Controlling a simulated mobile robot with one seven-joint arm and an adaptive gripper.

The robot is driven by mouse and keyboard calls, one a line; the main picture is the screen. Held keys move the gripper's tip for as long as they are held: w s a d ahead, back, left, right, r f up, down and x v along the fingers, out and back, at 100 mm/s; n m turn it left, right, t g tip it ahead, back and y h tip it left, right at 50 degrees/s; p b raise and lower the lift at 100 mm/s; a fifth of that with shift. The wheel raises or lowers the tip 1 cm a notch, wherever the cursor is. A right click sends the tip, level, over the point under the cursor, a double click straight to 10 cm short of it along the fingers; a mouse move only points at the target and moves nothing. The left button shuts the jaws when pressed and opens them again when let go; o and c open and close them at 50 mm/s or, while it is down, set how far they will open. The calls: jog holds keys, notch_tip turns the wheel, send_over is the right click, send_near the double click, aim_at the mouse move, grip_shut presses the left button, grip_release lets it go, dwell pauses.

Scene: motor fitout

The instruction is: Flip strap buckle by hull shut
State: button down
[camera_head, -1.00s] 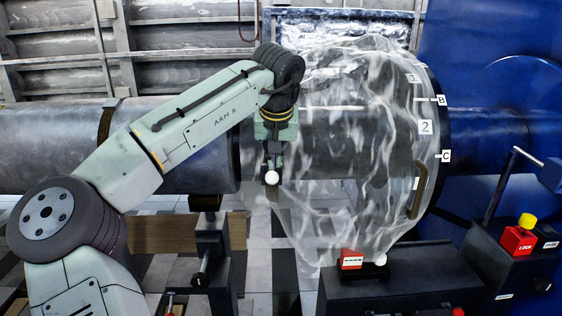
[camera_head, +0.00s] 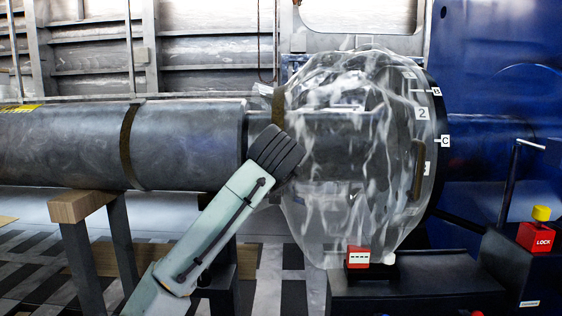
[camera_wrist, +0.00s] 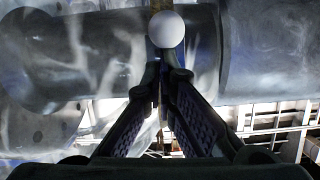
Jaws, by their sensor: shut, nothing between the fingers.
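My gripper (camera_wrist: 163,75) is shut and empty in the wrist view, its fingertips close below a white ball (camera_wrist: 165,30). I cannot tell whether they touch it. A narrow tan piece (camera_wrist: 160,5), perhaps part of a strap, shows just above the ball. In the head view my arm hides the gripper and this ball. A brown strap (camera_head: 278,108) shows at the left end of the clear wrinkled cover (camera_head: 335,215). Another brown band (camera_head: 128,148) circles the dark shaft further left. I cannot make out a buckle or its position.
The dark shaft (camera_head: 65,145) runs across, with a wooden-topped stand (camera_head: 80,206) under its left part. A red block (camera_head: 358,257) and a white ball (camera_head: 390,258) sit below the cover. A red LOCK box with a yellow button (camera_head: 541,213) is at right.

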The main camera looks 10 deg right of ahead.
notch_tip(320, 180, down, 2)
jog(key=t+b, duration=0.2)
jog(key=b, duration=0.2)
jog(key=shift+s+h, duration=0.1)
jog(key=shift+h, duration=0.2)
jog(key=shift+t+b, duration=0.3)
